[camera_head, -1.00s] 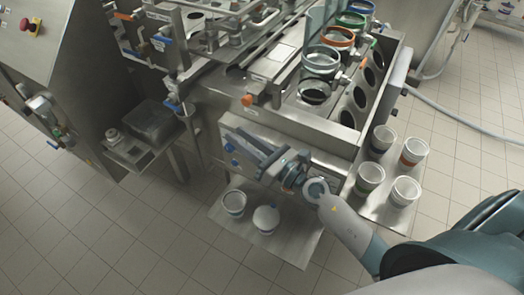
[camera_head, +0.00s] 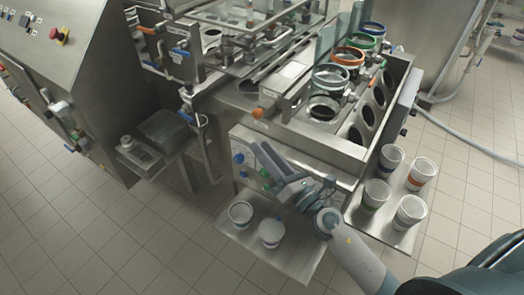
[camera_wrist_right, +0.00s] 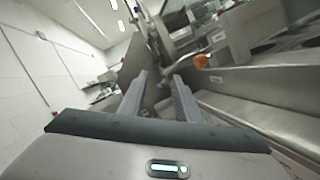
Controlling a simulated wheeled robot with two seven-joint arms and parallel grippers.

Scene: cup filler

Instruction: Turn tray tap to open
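Several taps with coloured handles show in the head view, and I cannot tell for certain which is the tray tap. One blue-handled tap (camera_head: 185,116) is on the pipe just above a small grey tray (camera_head: 165,130). My right gripper (camera_head: 262,156) is in front of the filler's front panel, right of and below the blue tap, touching neither. Its two fingers (camera_wrist_right: 160,82) are apart and empty. My left gripper is not in view.
Blue and green buttons (camera_head: 239,158) sit on the panel beside my right gripper. White cups (camera_head: 240,213) stand on a low plate below it, and more cups (camera_head: 376,194) stand on a right-hand shelf. Clear tiled floor lies at the lower left.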

